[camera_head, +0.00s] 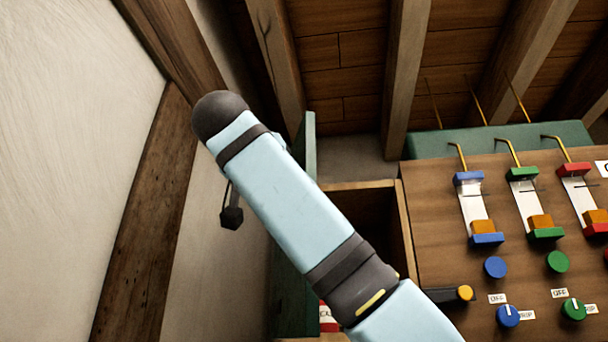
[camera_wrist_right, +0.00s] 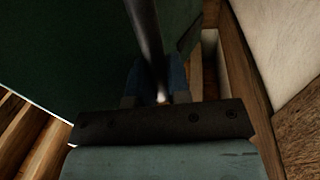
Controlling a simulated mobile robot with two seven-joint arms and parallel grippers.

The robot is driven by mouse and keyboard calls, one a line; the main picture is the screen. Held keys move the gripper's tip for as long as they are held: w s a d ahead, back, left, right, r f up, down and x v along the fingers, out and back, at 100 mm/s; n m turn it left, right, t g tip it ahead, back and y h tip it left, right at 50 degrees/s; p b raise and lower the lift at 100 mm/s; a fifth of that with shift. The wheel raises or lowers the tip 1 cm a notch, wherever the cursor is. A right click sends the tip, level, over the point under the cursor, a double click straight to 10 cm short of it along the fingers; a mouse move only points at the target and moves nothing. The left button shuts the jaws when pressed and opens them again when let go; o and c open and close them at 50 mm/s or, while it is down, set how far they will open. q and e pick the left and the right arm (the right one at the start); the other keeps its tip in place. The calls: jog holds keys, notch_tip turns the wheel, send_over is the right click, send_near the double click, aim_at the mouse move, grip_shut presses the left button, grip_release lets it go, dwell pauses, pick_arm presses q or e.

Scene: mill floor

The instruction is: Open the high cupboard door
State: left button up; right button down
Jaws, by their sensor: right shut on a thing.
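The high cupboard (camera_head: 405,235) is a wooden box, and its dark interior shows in the head view. Its green door (camera_head: 308,155) stands swung out to the left, seen nearly edge-on and partly hidden behind my right arm. In the right wrist view the dark green door panel (camera_wrist_right: 70,60) fills the upper left. A dark bar-shaped handle (camera_wrist_right: 147,40) runs down between the blue fingers of my right gripper (camera_wrist_right: 158,88), which is shut on it. In the head view my arm hides that grip. My left gripper is not in view.
A wooden control panel (camera_head: 450,220) with coloured sliders and knobs is right of the cupboard. A pale wall (camera_head: 60,150) with wooden posts (camera_head: 145,215) stands close on the left. Roof beams (camera_head: 405,75) run overhead.

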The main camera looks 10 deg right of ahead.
jog(key=shift+w+a+r+m+g+h+p, duration=0.15)
jog(key=shift+a+m+g+h+p, duration=0.3)
jog(key=shift+a, duration=0.3)
jog(key=shift+w+a+f+m+g+h+p, duration=0.15)
jog(key=shift+a+m+h+p, duration=0.15)
jog(key=shift+a+h, duration=0.35)
jog(key=shift+w+a+r+m+g+h+p, duration=0.15)
jog(key=shift+a+m+g+h+p, duration=0.2)
jog(key=shift+a, duration=0.45)
jog(key=c, duration=1.3)
grip_release()
jog(key=shift+o, duration=1)
jog(key=shift+d, duration=0.1)
jog(key=shift+w, duration=0.15)
